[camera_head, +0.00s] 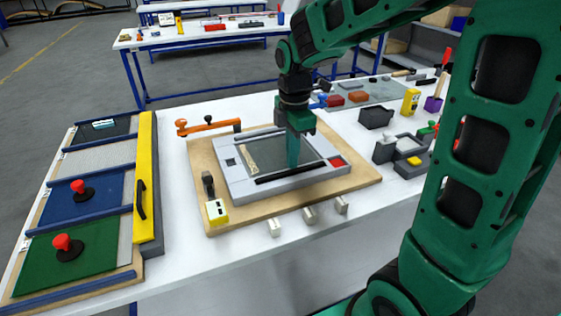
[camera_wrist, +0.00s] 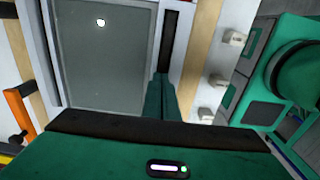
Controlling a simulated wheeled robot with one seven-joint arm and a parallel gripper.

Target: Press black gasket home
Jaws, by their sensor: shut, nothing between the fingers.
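The black gasket (camera_head: 272,178) is a dark strip along the front edge of a light grey frame (camera_head: 240,189) around a grey panel (camera_head: 270,158). In the wrist view the gasket (camera_wrist: 170,35) runs up and down beside the grey panel (camera_wrist: 105,60). My gripper (camera_head: 293,166) is shut and empty, pointing down over the front part of the panel, close to the gasket. In the wrist view its closed fingertips (camera_wrist: 161,77) meet the lower visible end of the strip. I cannot tell whether they touch it. The fingers and palm hide the strip beyond.
The frame sits on a wooden board (camera_head: 362,178) with an orange clamp (camera_head: 205,127) at its back left. White blocks (camera_head: 309,214) stand along the table's front edge. A yellow rail (camera_head: 146,190) and coloured panels with red knobs (camera_head: 62,243) lie left. Small containers (camera_head: 376,117) stand right.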

